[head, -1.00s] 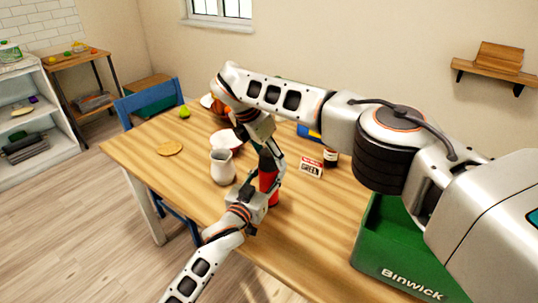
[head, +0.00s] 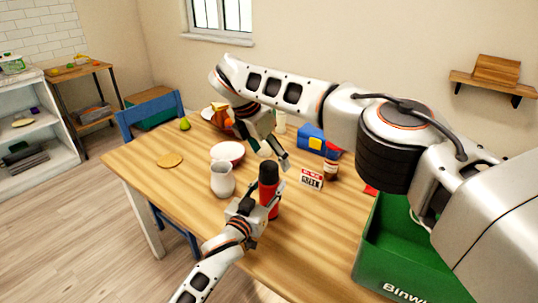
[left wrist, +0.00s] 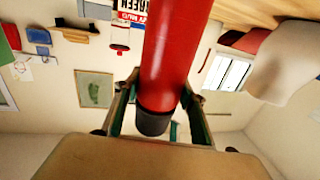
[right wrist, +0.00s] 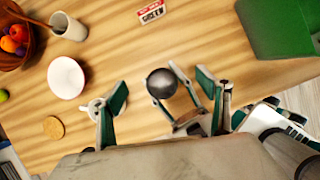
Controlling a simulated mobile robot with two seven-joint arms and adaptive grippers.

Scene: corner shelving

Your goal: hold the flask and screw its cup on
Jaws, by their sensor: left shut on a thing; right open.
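The red flask (head: 267,197) stands upright near the front edge of the table, with its black cup (head: 268,171) on top. My left gripper (head: 255,206) is shut around the flask's body. In the left wrist view the red body (left wrist: 178,50) runs between the fingers, with the black end (left wrist: 152,123) below. My right gripper (head: 276,157) is open and empty just above the cup. In the right wrist view the round top of the cup (right wrist: 161,82) lies between its spread fingers, apart from them. How tightly the cup sits cannot be told.
A white jug (head: 222,181) stands close left of the flask, with a bowl (head: 227,151) behind it. A green Binwick crate (head: 400,262) is at front right.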

